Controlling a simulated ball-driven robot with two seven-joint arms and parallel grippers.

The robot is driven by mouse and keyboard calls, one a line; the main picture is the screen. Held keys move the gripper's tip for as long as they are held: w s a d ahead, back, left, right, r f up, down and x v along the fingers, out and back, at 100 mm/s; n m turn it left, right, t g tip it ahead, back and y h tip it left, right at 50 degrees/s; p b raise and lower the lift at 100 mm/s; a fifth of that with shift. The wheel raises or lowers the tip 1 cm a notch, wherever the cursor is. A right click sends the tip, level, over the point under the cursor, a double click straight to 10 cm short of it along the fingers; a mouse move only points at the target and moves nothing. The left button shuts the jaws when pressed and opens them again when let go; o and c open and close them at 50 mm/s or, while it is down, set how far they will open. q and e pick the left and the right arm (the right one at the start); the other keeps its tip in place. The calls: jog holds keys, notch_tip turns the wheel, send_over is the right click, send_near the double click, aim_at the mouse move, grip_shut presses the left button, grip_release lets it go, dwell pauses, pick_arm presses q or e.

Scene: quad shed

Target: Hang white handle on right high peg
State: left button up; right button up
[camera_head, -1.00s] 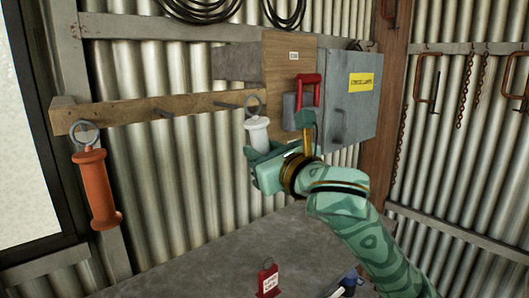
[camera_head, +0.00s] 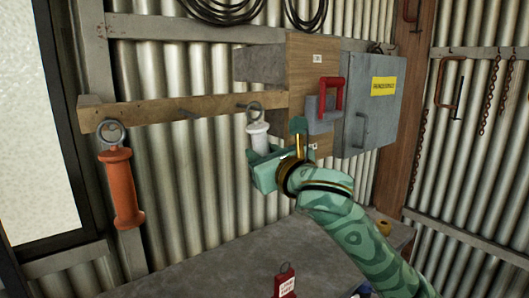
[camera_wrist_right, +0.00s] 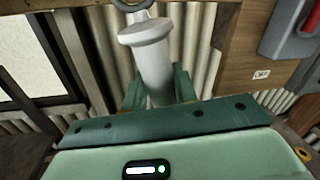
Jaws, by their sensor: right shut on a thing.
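The white handle (camera_head: 258,139) is upright with its metal ring (camera_head: 254,111) on top. My right gripper (camera_head: 261,156) is shut on its lower body, which also shows between the jaws in the right wrist view (camera_wrist_right: 153,65). The ring overlaps the end of the right high peg (camera_head: 242,106) on the wooden rail (camera_head: 150,112). I cannot tell whether the ring is around the peg or just in front of it. In the wrist view the ring is cut off by the top edge. My left gripper is not in view.
An orange handle (camera_head: 122,190) hangs at the rail's left end. A bare peg (camera_head: 187,114) is mid-rail. Right of the white handle are a wooden panel, a grey box with a red handle (camera_head: 331,95) and a grey cabinet (camera_head: 370,108). A red tag (camera_head: 285,282) stands on the bench below.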

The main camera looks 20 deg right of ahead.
jog(key=shift+d, duration=0.1)
dwell(0.3)
jog(key=o, duration=1.1)
jog(key=shift+s, duration=0.1)
